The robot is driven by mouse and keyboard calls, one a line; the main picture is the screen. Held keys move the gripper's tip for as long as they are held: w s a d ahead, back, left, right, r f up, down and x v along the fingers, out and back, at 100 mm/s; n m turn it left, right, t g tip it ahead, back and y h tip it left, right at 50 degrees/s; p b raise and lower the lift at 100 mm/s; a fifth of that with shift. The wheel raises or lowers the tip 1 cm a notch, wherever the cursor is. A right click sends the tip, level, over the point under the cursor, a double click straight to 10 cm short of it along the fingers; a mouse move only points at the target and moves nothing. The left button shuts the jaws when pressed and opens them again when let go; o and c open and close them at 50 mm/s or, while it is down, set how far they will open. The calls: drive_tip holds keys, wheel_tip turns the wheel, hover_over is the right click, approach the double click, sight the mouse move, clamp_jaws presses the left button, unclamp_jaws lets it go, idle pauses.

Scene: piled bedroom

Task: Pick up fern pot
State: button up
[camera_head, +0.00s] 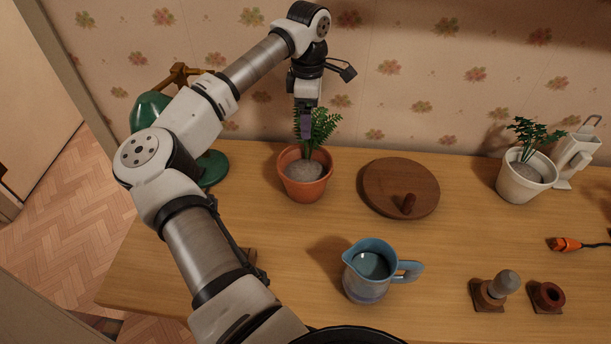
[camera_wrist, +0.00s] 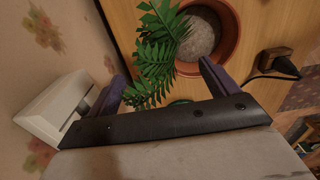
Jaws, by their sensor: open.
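A fern in a terracotta pot (camera_head: 304,181) stands on the wooden table, near the wall. In the wrist view, the pot's orange rim (camera_wrist: 233,50) surrounds grey soil, and green fronds (camera_wrist: 160,45) hang to its left. My gripper (camera_head: 304,132) points down over the fern, at the height of its fronds. In the wrist view my gripper (camera_wrist: 160,85) is open, its purple fingers spread on either side of fronds and the near rim. The right finger overlaps the pot's rim in the picture; I cannot tell whether it touches. A second fern in a white pot (camera_head: 524,178) stands at the right.
A round wooden lid (camera_head: 385,187) lies right of the terracotta pot. A blue jug (camera_head: 367,276) stands in front. A green lamp (camera_head: 152,112) is at the left, partly behind my arm. Small wooden pieces (camera_head: 547,297) and an orange-ended cable (camera_head: 566,244) lie at the right.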

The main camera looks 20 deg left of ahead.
drive_tip(key=shift+f, duration=0.25)
drive_tip(key=shift+c, duration=0.5)
clamp_jaws()
idle(0.4)
